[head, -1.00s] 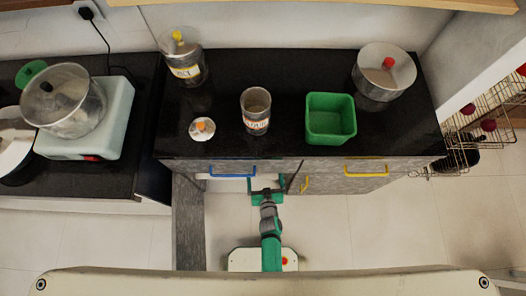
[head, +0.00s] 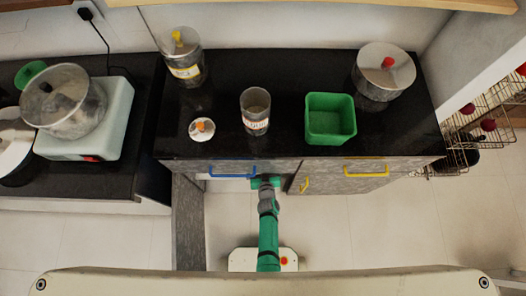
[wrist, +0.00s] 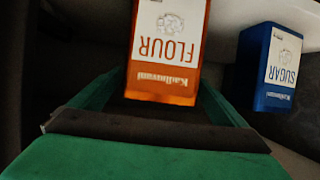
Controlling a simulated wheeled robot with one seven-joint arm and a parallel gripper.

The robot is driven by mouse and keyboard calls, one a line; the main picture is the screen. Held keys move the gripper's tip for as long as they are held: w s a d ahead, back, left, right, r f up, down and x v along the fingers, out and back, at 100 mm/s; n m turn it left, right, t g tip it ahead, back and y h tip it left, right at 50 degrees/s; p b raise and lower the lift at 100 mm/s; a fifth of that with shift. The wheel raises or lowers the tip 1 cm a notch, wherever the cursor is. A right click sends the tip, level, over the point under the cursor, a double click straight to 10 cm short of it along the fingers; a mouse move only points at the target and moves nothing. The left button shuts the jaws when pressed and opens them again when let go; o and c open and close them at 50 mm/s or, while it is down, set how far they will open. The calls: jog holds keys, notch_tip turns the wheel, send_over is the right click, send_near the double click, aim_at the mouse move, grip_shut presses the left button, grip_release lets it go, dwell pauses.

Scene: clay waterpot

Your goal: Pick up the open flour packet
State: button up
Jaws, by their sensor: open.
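The flour packet (wrist: 166,45) is orange and white with "FLOUR" on it, and looks upside down in the wrist view. It stands on a pale shelf (wrist: 222,20) inside the open cabinet. Its open end cannot be made out. My gripper (wrist: 160,88) is open, with one green finger to each side of the packet's near end. I cannot tell whether the fingers touch it. In the head view my gripper (head: 265,183) reaches in under the counter's front edge, its fingers mostly hidden. The packet is not visible there.
A blue sugar packet (wrist: 282,68) stands to the right of the flour in the wrist view. The dark counter (head: 290,65) above holds a glass jar (head: 255,112), a green bin (head: 330,120) and pots. Drawers with a blue handle (head: 232,173) and yellow handles are close by.

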jog(key=c, duration=1.8)
jog(key=shift+o, duration=0.2)
jog(key=shift+r, duration=0.1)
jog(key=s+d+r, duration=0.1)
jog(key=s, duration=1.7)
jog(key=shift+d+r, duration=0.2)
jog(key=shift+d, duration=0.2)
